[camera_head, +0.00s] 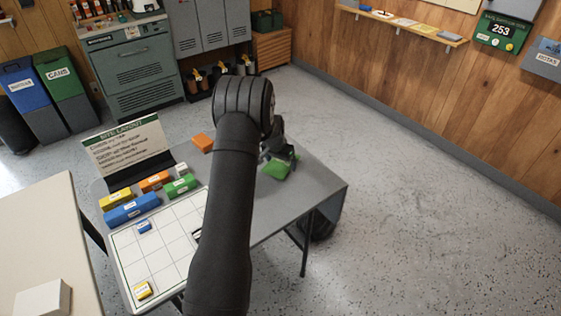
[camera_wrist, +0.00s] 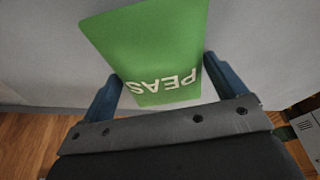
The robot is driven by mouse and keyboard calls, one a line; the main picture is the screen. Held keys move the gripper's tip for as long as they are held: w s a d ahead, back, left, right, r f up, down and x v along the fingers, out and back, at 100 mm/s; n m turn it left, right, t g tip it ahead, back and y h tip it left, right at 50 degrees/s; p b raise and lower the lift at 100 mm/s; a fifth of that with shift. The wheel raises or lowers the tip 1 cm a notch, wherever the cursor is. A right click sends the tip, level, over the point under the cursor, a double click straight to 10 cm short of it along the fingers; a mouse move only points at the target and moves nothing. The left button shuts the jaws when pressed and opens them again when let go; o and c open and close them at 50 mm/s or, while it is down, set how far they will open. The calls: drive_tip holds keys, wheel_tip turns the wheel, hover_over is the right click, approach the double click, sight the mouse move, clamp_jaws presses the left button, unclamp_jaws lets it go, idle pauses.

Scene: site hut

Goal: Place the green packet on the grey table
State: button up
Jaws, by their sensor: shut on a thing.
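The green packet (camera_wrist: 150,45), marked PEAS, is between the two fingers of my gripper (camera_wrist: 165,85) in the wrist view. The gripper is shut on it. In the head view the green packet (camera_head: 278,169) shows below my gripper (camera_head: 279,160), over the right part of the grey table (camera_head: 318,183). I cannot tell whether the packet touches the tabletop. My arm hides part of the table's middle.
A white grid board (camera_head: 165,235) with small blue and yellow blocks covers the table's left front. Blue, yellow, orange and green blocks stand behind it, near a sign (camera_head: 128,150). The table's right end is clear.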

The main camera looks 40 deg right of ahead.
drive_tip(key=o, duration=0.9)
drive_tip(key=shift+f, duration=0.15)
drive_tip(key=v, duration=1.2)
drive_tip(key=shift+d, duration=0.1)
drive_tip(key=x, duration=1.2)
drive_tip(key=shift+f, duration=0.15)
wheel_tip(320, 180, up, 2)
drive_tip(key=shift+r, duration=0.7)
